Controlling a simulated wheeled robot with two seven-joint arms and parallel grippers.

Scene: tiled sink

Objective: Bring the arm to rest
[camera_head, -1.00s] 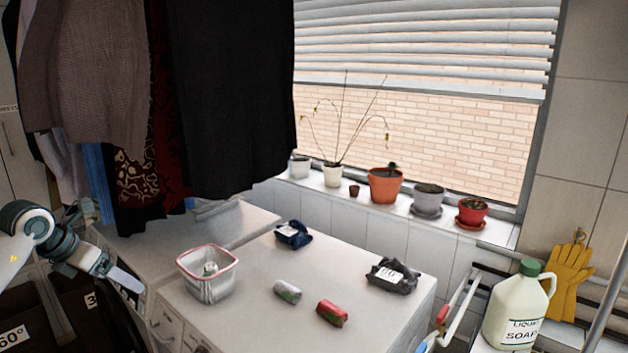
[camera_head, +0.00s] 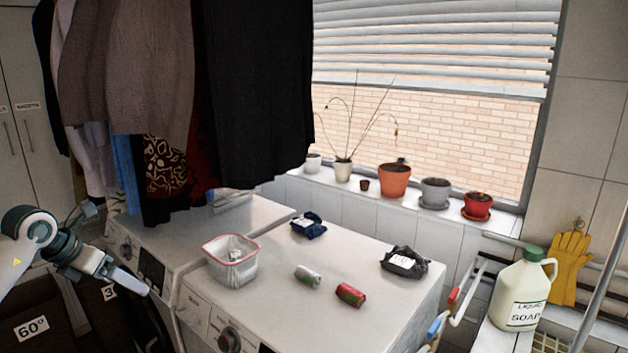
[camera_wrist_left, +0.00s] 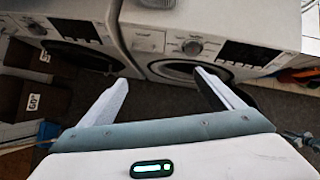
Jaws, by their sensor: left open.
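My left arm comes in from the left edge of the head view. My left gripper (camera_head: 143,289) is held out in front of the left washing machine, beside the white countertop-like machine tops and apart from them. In the left wrist view its two fingers (camera_wrist_left: 163,77) are spread wide, with nothing between them but the view of the machine fronts and dark floor. My right gripper is not in view.
Hanging clothes (camera_head: 255,90) are above. Dark bins (camera_head: 40,310) stand below the arm.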

